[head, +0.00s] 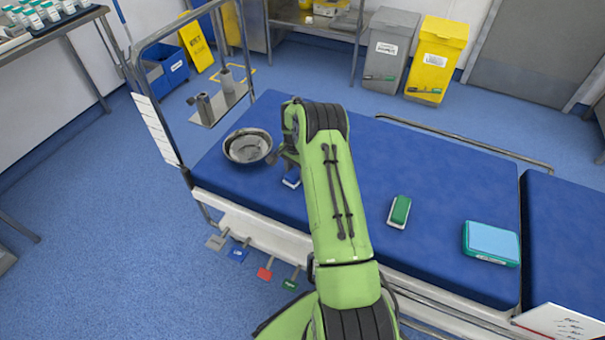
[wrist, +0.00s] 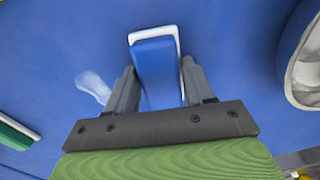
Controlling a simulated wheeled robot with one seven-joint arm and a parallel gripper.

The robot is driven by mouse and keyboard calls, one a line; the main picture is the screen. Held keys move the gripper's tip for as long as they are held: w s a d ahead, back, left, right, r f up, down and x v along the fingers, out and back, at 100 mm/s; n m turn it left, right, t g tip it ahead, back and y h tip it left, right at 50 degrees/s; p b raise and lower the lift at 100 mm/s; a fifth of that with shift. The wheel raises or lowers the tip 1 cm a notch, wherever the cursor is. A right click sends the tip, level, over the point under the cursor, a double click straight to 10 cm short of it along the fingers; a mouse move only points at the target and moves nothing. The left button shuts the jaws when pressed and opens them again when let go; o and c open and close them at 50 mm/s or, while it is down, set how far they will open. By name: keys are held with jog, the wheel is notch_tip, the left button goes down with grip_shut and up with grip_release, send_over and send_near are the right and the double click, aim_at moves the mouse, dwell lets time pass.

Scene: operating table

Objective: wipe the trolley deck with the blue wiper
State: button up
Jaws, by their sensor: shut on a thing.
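The blue wiper (head: 291,180), a blue block with a white base, is on or just above the blue trolley deck (head: 440,180), beside a metal bowl. My gripper (wrist: 159,75) is shut on the wiper (wrist: 156,72), one finger on each side, in the wrist view. I cannot tell whether its base touches the deck. A pale, whitish smear (wrist: 94,86) lies on the deck left of the gripper in the wrist view. In the head view my arm covers the middle of the deck, and I do not see the smear there.
The steel bowl (head: 248,158) stands close left of the wiper. A green wiper (head: 400,211) and a teal box with a light-blue top (head: 491,243) lie on the deck to the right. A metal rail (head: 465,140) runs along the far side.

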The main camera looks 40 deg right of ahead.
jog(key=shift+w+a+f, duration=0.15)
jog(key=shift+w+a, duration=0.4)
jog(key=shift+w, duration=0.35)
jog(key=shift+r+p, duration=1.85)
jog(key=shift+r, duration=1.2)
jog(key=shift+r+p, duration=1)
jog(key=shift+r, duration=0.6)
jog(key=shift+d+f, duration=0.1)
